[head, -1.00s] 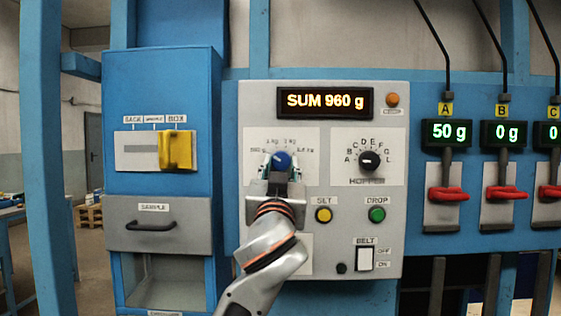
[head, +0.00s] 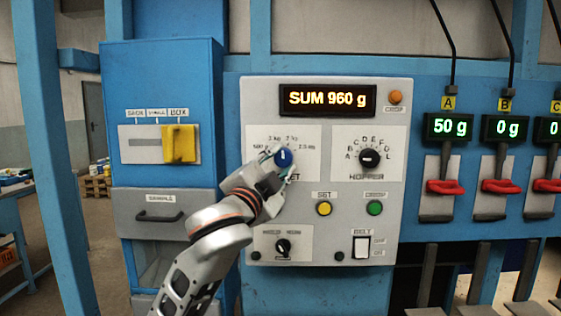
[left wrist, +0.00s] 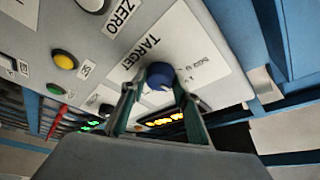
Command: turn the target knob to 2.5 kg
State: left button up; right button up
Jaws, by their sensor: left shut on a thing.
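The blue target knob (head: 284,157) sits on a white plate at the upper left of the grey panel. Its pale mark points roughly upward; the scale labels around it are small, with 2.5 kg at the right. My left gripper (head: 279,160) reaches it from the lower left, its fingers shut on the knob's sides. In the left wrist view the knob (left wrist: 159,77) sits between the two green-grey fingertips, beside the word TARGET. My right gripper is not in view.
The display (head: 327,100) reads SUM 960 g. The hopper knob (head: 369,158) is to the right. Yellow SET (head: 324,208) and green DROP (head: 375,208) buttons, a small black selector (head: 283,247) and a belt switch (head: 362,248) lie below. Red levers (head: 445,187) stand further right.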

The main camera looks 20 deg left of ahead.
pick_arm(q)
jog(key=m, duration=0.2)
jog(key=m+g, duration=0.1)
jog(key=m, duration=0.1)
jog(key=m+g+h, duration=0.1)
jog(key=m, duration=0.1)
jog(key=shift+a+r+m, duration=0.2)
jog(key=shift+r+m, duration=0.15)
jog(key=shift+m, duration=0.05)
jog(key=m+g, duration=0.1)
jog(key=m, duration=0.1)
jog(key=shift+r+m+g+y, duration=0.15)
jog(key=shift+m+g+y, duration=0.15)
jog(key=shift+m, duration=0.1)
jog(key=shift+d+m+g, duration=0.15)
jog(key=shift+m+g, duration=0.35)
jog(key=shift+m, duration=0.6)
jog(key=shift+y, duration=0.3)
jog(key=o, duration=1.1)
jog(key=s+r, duration=0.2)
jog(key=s, duration=0.9)
jog(key=shift+s+a+r, duration=0.2)
jog(key=shift+s+a, duration=0.15)
jog(key=shift+s, duration=0.05)
